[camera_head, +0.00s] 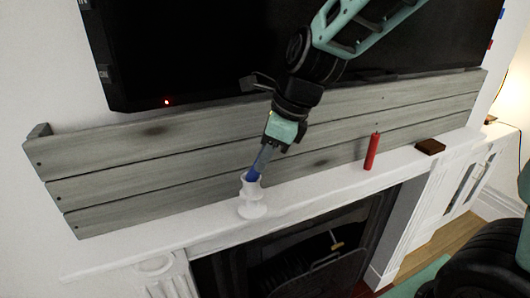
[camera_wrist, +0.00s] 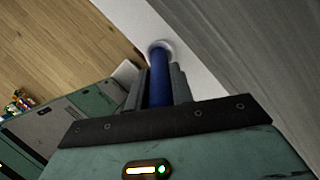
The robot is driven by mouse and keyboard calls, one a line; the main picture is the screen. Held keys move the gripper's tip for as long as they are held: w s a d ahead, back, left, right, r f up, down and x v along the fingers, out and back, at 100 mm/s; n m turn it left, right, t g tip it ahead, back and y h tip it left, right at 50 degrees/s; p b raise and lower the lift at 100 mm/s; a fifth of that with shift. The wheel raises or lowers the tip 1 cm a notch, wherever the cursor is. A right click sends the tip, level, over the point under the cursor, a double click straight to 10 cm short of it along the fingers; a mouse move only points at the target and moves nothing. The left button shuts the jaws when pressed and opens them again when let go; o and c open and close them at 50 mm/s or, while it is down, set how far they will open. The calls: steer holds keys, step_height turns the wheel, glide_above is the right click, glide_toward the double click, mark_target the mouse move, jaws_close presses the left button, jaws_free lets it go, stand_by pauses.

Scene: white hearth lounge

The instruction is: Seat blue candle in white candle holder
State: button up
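The blue candle (camera_head: 254,174) is tilted in the head view, with its lower end at the mouth of the white candle holder (camera_head: 250,201). The holder stands on the white mantel. My gripper (camera_head: 263,157) is above the holder, with its fingers closed on the candle's upper part. In the wrist view the blue candle (camera_wrist: 157,82) lies between the two grey fingers (camera_wrist: 159,88). The round white rim of the holder (camera_wrist: 161,46) shows around the candle's far end. How deep the candle is in the holder cannot be told.
A red candle (camera_head: 371,151) stands on the mantel to the right, with a small brown box (camera_head: 430,146) beyond it. Grey wooden planks (camera_head: 150,165) and a dark screen (camera_head: 200,50) are behind. The mantel (camera_head: 125,250) is clear left of the holder. A fireplace (camera_head: 300,255) opens below.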

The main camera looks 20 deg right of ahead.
steer(key=shift+o, duration=1.4)
steer(key=shift+f, duration=0.1)
steer(key=shift+f+b, duration=0.15)
steer(key=shift+b, duration=0.4)
steer(key=b+v, duration=0.3)
steer(key=v, duration=1.4)
steer(key=shift+r, duration=0.35)
steer(key=shift+w, duration=0.1)
steer(key=s+a+f+n+g+h, duration=0.1)
steer(key=s+a+f+n, duration=0.2)
steer(key=s+f+n, duration=0.2)
steer(key=s+a+f+n+g+h, duration=0.1)
steer(key=s+a+f+n, duration=0.3)
steer(key=f+n, duration=0.7)
steer(key=s+a+f+n+h, duration=0.1)
steer(key=s+a+f+n, duration=0.3)
steer(key=n, duration=1.2)
steer(key=s+f, duration=0.3)
steer(key=f, duration=0.1)
steer(key=shift+s+f+g, duration=0.25)
steer(key=shift+f+g, duration=0.05)
steer(key=shift+g, duration=0.1)
